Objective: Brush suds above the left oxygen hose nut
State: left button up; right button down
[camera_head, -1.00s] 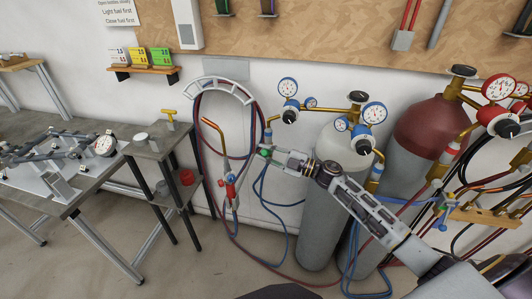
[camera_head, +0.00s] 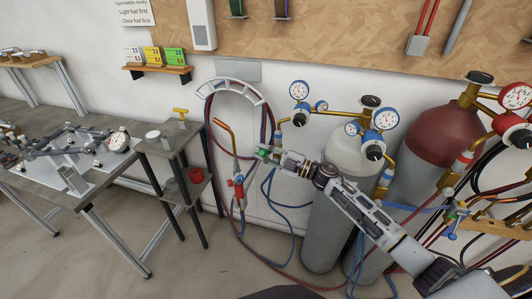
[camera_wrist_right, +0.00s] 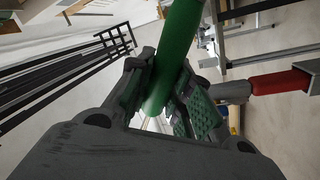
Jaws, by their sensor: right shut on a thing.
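My right gripper (camera_head: 264,154) is shut on a green brush handle (camera_wrist_right: 180,45), whose round green shaft fills the space between the fingers in the right wrist view. Only a small bit of green shows in the head view, and the bristles cannot be made out. In the picture my gripper is just below and left of this fitting; the gap in depth cannot be told. My left gripper is not in view.
A torch (camera_head: 238,185) and hose loops under a white hanger (camera_head: 233,88) are close left of my gripper. The grey cylinder (camera_head: 330,235) and maroon cylinder (camera_head: 435,140) stand right. A small stand (camera_head: 172,145) holds a red cup (camera_head: 196,175).

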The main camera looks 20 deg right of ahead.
jog(key=s+a+p, duration=0.3)
jog(key=s, duration=0.2)
jog(key=shift+a, duration=0.2)
dwell(0.7)
dwell(0.4)
jog(key=shift+s+a+p, duration=0.4)
jog(key=shift+s+a, duration=0.05)
jog(key=shift+s, duration=0.2)
jog(key=shift+s+a+p, duration=0.4)
jog(key=shift+s, duration=0.2)
